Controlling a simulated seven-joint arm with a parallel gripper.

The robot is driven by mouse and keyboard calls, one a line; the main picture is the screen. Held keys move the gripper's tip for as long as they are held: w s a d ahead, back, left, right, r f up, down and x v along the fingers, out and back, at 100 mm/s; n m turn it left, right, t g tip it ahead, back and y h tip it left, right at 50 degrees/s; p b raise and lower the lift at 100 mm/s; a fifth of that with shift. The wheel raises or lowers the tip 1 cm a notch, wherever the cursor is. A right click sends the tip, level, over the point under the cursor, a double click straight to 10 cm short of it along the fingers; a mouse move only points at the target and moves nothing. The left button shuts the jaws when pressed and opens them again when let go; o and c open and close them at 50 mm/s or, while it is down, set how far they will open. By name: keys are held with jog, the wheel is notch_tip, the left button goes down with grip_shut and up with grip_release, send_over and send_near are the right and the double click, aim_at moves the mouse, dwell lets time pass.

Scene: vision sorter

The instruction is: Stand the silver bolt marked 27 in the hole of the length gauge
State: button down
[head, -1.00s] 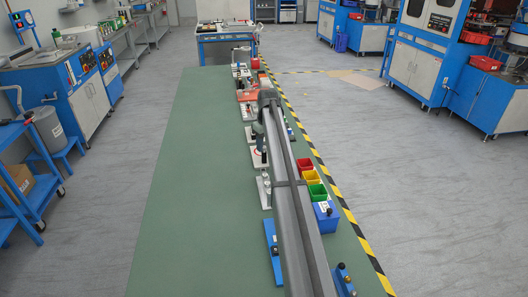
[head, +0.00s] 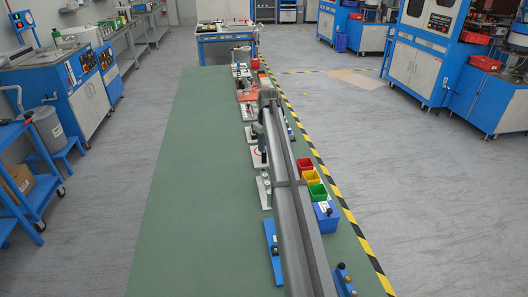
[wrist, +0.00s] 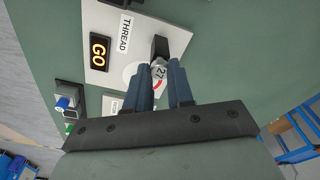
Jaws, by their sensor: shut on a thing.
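In the wrist view my gripper (wrist: 160,78) is shut on the silver bolt (wrist: 160,70), whose round head shows the number 27 between the blue fingertips. The rest of the bolt is hidden by the fingers and head. Below it is a white plate (wrist: 101,50) with a THREAD label, a GO label and a black block (wrist: 160,46). I cannot pick out the length gauge for certain; several white plates stand along the bench in the head view, partly covered by my arm.
The green bench (head: 190,200) is clear on its left side. A small device with a blue knob (wrist: 63,103) sits left of the plate in the wrist view.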

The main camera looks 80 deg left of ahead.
jog(key=shift+r, duration=0.15)
jog(key=shift+r, duration=3)
jog(key=shift+w+r, duration=0.2)
jog(key=shift+w, duration=0.05)
jog(key=w+d+r, duration=0.1)
jog(key=d+r, duration=0.1)
jog(key=d, duration=0.4)
jog(key=d+r, duration=0.3)
jog(key=d, duration=0.4)
jog(key=s+d+f, duration=0.2)
jog(key=d, duration=1.8)
jog(key=shift+w+f, duration=0.15)
jog(key=shift+f, duration=1.25)
jog(key=shift+w+f, duration=0.1)
jog(key=shift+f, duration=1.25)
